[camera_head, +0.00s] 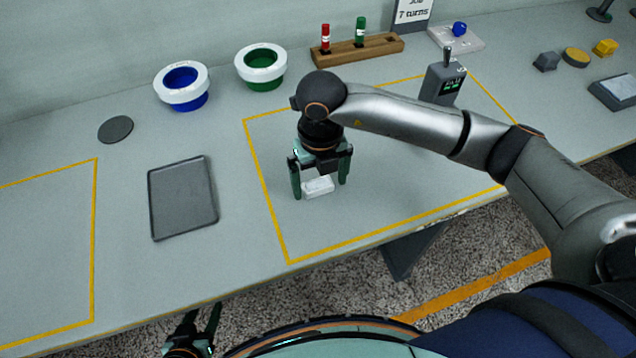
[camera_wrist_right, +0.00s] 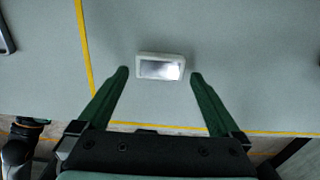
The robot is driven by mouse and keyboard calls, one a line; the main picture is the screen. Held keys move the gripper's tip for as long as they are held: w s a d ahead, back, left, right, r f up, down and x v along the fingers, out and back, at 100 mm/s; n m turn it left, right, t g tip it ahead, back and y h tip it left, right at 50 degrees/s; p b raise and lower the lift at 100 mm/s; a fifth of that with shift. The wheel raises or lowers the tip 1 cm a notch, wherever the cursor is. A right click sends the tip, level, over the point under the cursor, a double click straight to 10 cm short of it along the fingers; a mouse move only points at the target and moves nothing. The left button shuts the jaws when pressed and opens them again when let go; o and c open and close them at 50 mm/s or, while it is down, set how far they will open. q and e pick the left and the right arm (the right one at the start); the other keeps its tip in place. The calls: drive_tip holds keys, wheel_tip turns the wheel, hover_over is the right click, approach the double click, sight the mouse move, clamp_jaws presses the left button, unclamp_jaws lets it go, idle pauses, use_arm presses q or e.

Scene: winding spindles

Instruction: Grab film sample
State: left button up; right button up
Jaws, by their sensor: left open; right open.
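The film sample (camera_head: 318,187) looks like a small white framed rectangle. It lies on the table inside the right yellow outline. My right gripper (camera_head: 320,192) is above it, pointing down, with its fingers open on either side. In the right wrist view the sample (camera_wrist_right: 161,67) sits between and just beyond the open fingertips of my right gripper (camera_wrist_right: 159,74), apart from both. My left gripper (camera_head: 205,330) is open and empty at the bottom of the head view, in front of the table edge and partly cut off.
A dark grey tray (camera_head: 183,198) lies left of the outline, with a grey disc (camera_head: 115,129) behind it. Blue (camera_head: 183,88) and green (camera_head: 262,68) bowls with white rims stand at the back. A wooden rack (camera_head: 357,50) holds red and green vials.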

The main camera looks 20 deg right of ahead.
drive_tip(key=shift+f, duration=0.5)
drive_tip(key=c, duration=1.2)
